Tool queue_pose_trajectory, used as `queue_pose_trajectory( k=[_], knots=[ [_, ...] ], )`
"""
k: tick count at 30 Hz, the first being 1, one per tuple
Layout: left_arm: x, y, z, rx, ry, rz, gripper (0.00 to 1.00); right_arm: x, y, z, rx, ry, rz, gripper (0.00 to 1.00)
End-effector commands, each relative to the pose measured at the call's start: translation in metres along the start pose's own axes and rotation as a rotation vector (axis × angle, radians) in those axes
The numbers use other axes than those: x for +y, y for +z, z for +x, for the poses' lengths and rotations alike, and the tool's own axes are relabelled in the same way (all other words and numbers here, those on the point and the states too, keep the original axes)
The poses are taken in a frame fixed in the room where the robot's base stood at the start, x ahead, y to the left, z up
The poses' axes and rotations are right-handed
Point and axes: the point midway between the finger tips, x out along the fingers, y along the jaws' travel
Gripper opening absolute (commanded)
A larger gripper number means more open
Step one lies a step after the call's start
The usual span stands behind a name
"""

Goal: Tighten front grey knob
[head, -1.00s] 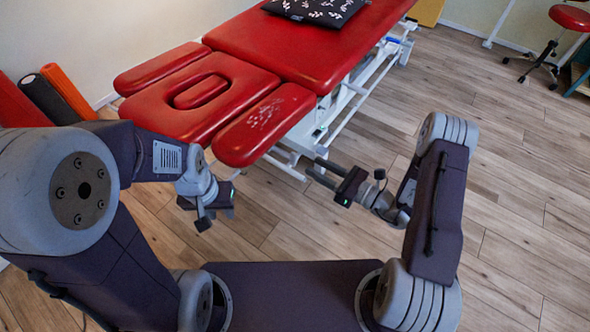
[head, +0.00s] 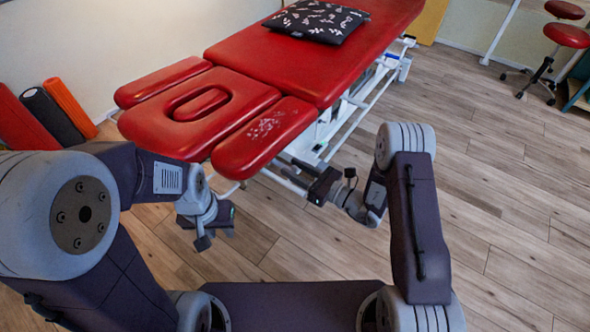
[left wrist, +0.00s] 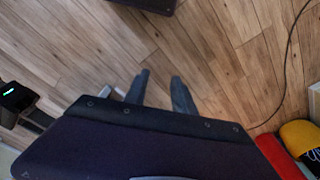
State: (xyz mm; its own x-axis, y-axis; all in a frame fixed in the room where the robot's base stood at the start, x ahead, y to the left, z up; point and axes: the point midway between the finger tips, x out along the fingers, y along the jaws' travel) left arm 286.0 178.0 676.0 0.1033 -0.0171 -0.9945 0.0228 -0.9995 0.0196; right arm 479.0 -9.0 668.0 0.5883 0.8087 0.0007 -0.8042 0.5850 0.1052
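The front grey knob cannot be made out in any view. The red treatment table (head: 290,70) stands ahead, with its face-hole headrest (head: 160,125) and two side armrests toward me; its white frame (head: 325,130) shows below. My right gripper (head: 288,172) looks open, with two dark fingers apart and nothing seen between them, just right of and below the right armrest (head: 262,138). My left gripper (head: 205,238) hangs left of it, below the headrest's front edge. In the left wrist view its two fingers (left wrist: 160,88) are apart and empty over the floor.
A black patterned pillow (head: 318,20) lies on the table. Red, black and orange rolls (head: 70,107) stand by the left wall. Red stools (head: 567,35) are at the far right. The wooden floor (head: 500,170) right of the table is clear.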

Motion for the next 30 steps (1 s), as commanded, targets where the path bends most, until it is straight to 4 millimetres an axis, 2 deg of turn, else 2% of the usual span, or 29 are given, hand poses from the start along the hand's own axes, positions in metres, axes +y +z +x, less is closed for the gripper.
queue_pose_trajectory(
  k=[1,2,5,6,17,23,30],
  knots=[
    [0.000,0.000,0.000,0.000,0.000,0.000,0.31,0.000,0.000,0.000,0.000,0.000,0.000,0.35],
    [0.000,0.000,0.000,0.000,0.000,0.000,0.31,0.000,0.000,0.000,0.000,0.000,0.000,0.30],
    [0.000,0.000,0.000,0.000,0.000,0.000,0.31,0.000,0.000,0.000,0.000,0.000,0.000,0.02],
    [0.000,0.000,0.000,0.000,0.000,0.000,0.31,0.000,0.000,0.000,0.000,0.000,0.000,0.00],
    [0.000,-0.001,-0.005,0.000,0.000,0.000,0.31,0.000,0.001,-0.001,0.001,0.000,0.043,0.00],
    [0.000,-0.002,-0.015,0.000,0.000,0.000,0.31,-0.002,0.002,-0.001,0.002,0.000,0.161,0.00],
    [0.001,-0.003,-0.030,0.000,0.000,0.000,0.31,-0.004,0.001,-0.001,0.003,0.000,0.380,0.00]
  ],
)
